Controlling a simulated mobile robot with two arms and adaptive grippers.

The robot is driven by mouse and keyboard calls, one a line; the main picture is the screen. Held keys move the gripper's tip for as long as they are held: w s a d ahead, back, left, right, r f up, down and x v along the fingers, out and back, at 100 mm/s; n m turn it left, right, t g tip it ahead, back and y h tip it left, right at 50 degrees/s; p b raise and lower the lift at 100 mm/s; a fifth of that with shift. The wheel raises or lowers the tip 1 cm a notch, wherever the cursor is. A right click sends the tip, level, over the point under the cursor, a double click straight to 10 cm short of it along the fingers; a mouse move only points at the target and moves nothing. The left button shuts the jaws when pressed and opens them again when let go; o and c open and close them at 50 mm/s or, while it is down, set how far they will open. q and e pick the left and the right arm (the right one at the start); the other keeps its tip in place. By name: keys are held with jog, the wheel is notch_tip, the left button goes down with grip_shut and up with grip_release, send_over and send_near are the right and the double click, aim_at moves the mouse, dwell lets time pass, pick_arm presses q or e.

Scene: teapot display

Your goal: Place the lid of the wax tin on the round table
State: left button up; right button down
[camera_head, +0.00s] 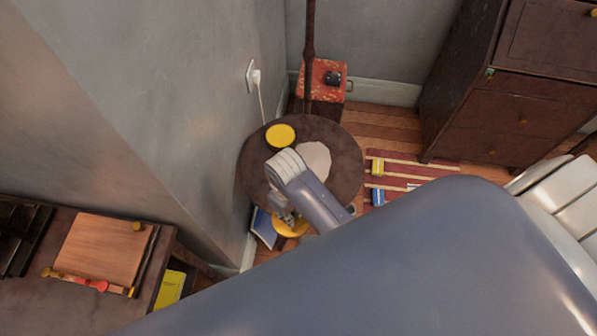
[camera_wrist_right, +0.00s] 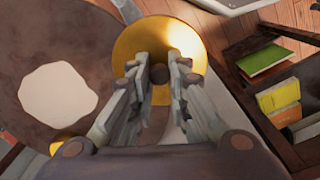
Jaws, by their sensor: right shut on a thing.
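The lid (camera_head: 291,229) is a round yellow disc. In the right wrist view the lid (camera_wrist_right: 165,36) is large and shiny, with a small dark knob at its middle. My right gripper (camera_wrist_right: 160,74) is shut on that knob; the gripper (camera_head: 286,214) is partly hidden by its own arm in the head view. The round table (camera_head: 341,153) is dark, and the lid shows at its near edge, partly beyond it. Its height above the tabletop is unclear. The yellow wax tin (camera_head: 281,135) stands at the table's far left. My left gripper is not in view.
A pale, irregular mat (camera_head: 315,158) lies on the table. A wall (camera_head: 200,80) runs close on the left, with a plugged-in cord. A dark cabinet (camera_head: 500,90) stands at the right. A desk (camera_head: 80,275) is at the lower left.

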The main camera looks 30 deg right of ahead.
jog(key=shift+s+d+f+m, duration=0.15)
jog(key=shift+s+m, duration=0.2)
jog(key=shift+m, duration=0.05)
jog(key=shift+w+d+f, duration=0.1)
jog(key=shift+w, duration=0.15)
jog(key=w, duration=0.5)
jog(key=w+f, duration=0.1)
jog(key=w, duration=0.4)
jog(key=w+d, duration=0.1)
jog(key=w, duration=0.4)
jog(key=shift+w+f+b, duration=0.15)
jog(key=shift+f+b, duration=0.1)
jog(key=shift+b, duration=0.05)
jog(key=shift+f, duration=1.75)
jog(key=shift+f, duration=0.15)
jog(key=c, duration=1.5)
grip_release()
jog(key=shift+c, duration=0.2)
notch_tip(320, 180, up, 12)
jog(key=p, duration=0.1)
jog(key=shift+r, duration=0.2)
